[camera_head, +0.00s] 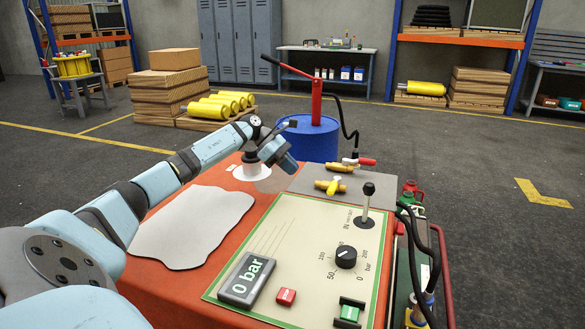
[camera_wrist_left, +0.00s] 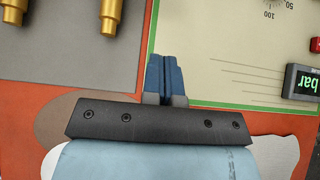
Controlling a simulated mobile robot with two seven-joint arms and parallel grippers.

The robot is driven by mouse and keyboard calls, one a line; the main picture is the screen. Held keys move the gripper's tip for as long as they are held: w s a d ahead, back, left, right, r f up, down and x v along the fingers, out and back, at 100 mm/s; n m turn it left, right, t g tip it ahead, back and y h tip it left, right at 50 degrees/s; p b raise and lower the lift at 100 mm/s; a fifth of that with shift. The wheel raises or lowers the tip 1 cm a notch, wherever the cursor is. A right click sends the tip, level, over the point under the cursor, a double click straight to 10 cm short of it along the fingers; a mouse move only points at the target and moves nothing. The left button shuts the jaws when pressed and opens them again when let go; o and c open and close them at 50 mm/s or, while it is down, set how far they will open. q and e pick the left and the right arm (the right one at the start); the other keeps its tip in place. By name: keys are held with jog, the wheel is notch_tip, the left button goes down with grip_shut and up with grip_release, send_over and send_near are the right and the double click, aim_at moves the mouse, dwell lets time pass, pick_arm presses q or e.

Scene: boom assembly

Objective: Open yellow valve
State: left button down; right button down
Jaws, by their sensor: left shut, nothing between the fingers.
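The yellow valve (camera_head: 334,186) has a yellow handle on a brass fitting and sits on the grey plate (camera_head: 304,186) at the back right of the red-orange bench. A second brass valve with a red handle (camera_head: 366,162) is behind it. In the left wrist view two brass pieces (camera_wrist_left: 109,14) show at the top left; their handles are out of frame. My left gripper (camera_head: 292,164) hangs over the bench to the left of the yellow valve, apart from it. Its blue fingers (camera_wrist_left: 165,78) are shut and empty. My right gripper is not in view.
The control panel (camera_head: 270,237) carries a 0 bar display (camera_head: 247,278), a black knob (camera_head: 346,257), a lever (camera_head: 367,204) and push buttons. A white cloth-like sheet (camera_head: 190,226) lies on the left. A blue drum (camera_head: 310,140) with a red pump stands behind the bench.

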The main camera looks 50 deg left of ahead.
aim_at(334, 186)
pick_arm(q)
jog(key=b+x, duration=0.1)
jog(key=x, duration=0.5)
jog(key=shift+f, duration=0.2)
jog(key=d, duration=0.1)
jog(key=w+d, duration=0.1)
jog(key=d+b, duration=0.1)
jog(key=shift+w+r, duration=0.15)
jog(key=shift+w, duration=0.2)
jog(key=shift+w+d+r, duration=0.15)
jog(key=shift+w+d, duration=0.1)
jog(key=shift+d, duration=0.15)
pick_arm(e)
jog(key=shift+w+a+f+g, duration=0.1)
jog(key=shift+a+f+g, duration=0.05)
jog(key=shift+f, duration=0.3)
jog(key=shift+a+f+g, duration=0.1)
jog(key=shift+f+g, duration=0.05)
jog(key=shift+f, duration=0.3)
pick_arm(q)
jog(key=shift+d, duration=0.15)
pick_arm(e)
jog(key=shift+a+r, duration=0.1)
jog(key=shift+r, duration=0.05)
